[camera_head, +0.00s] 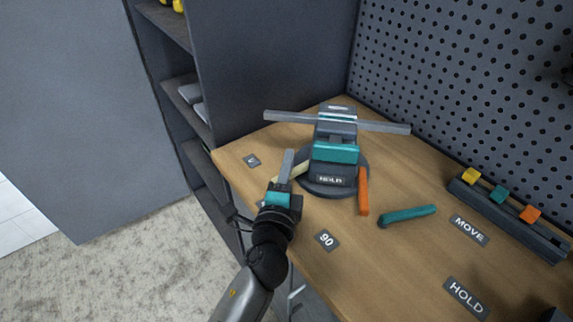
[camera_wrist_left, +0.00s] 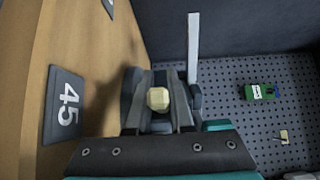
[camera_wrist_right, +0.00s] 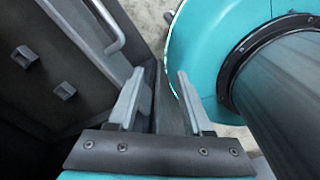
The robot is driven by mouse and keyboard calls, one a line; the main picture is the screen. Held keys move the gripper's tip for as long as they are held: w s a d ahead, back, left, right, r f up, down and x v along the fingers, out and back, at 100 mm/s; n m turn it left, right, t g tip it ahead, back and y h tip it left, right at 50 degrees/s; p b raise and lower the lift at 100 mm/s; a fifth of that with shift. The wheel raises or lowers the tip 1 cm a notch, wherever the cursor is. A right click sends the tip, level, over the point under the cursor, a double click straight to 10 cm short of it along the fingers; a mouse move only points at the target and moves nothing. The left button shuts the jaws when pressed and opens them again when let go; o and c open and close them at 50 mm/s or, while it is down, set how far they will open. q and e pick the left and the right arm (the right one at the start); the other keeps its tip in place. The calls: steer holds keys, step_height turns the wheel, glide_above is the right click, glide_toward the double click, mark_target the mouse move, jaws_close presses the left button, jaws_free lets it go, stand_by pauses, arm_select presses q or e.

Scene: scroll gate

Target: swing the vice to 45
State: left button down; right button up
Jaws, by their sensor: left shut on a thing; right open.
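The vice (camera_head: 335,152) has teal and grey jaws on a round dark base at the back of the wooden bench. A long grey bar (camera_head: 382,126) lies across it. A pale lever (camera_head: 302,168) reaches from the base towards the left, and an orange lever (camera_head: 364,190) points to the front. My left gripper (camera_head: 284,172) is shut on the pale lever, whose rounded end (camera_wrist_left: 158,98) shows between the fingers. The 45 plate (camera_wrist_left: 66,105) is beside it in the left wrist view. My right gripper (camera_wrist_right: 157,95) is open and empty, away from the vice.
A 90 plate (camera_head: 326,239) and another small plate (camera_head: 252,160) lie on the bench. A teal handle (camera_head: 408,215) lies right of the vice. A dark rack (camera_head: 510,215) with coloured blocks, MOVE (camera_head: 469,230) and HOLD (camera_head: 466,297) plates are at right. A pegboard (camera_head: 460,80) stands behind.

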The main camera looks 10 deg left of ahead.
arm_select(q)
steer(key=shift+s+d+f, duration=0.1)
steer(key=shift+s, duration=0.05)
arm_select(e)
steer(key=shift+f, duration=0.1)
stand_by(0.3)
arm_select(q)
steer(key=c, duration=1.1)
jaws_free()
